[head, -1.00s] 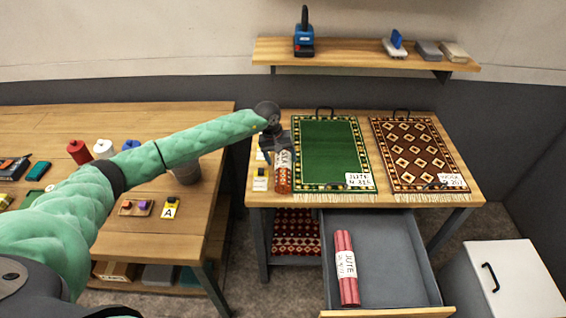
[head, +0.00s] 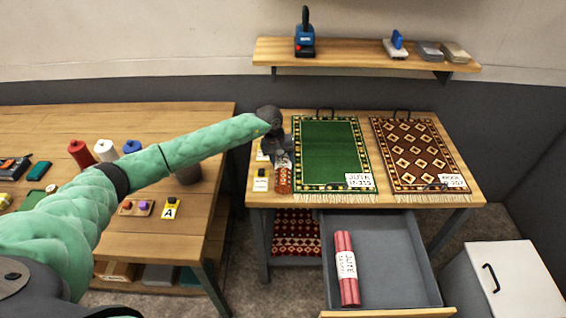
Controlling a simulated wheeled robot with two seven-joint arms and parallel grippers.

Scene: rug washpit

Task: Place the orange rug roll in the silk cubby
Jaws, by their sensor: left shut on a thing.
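The orange rug roll (head: 284,182) stands at the left end of the right-hand table, beside the green rug (head: 333,150). My left gripper (head: 283,160) reaches it from above and is shut on its upper part, covering most of its white label. Whether the roll touches the tabletop is hard to tell. I cannot make out a cubby marked silk in this view. My right gripper is out of view.
A drawer (head: 400,260) stands open below the table, holding a red roll (head: 346,268) labelled JUTE. A patterned rug (head: 420,150) lies right of the green one. Small tagged blocks (head: 260,180) stand left of the roll. A white-topped cabinet (head: 515,280) is at lower right.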

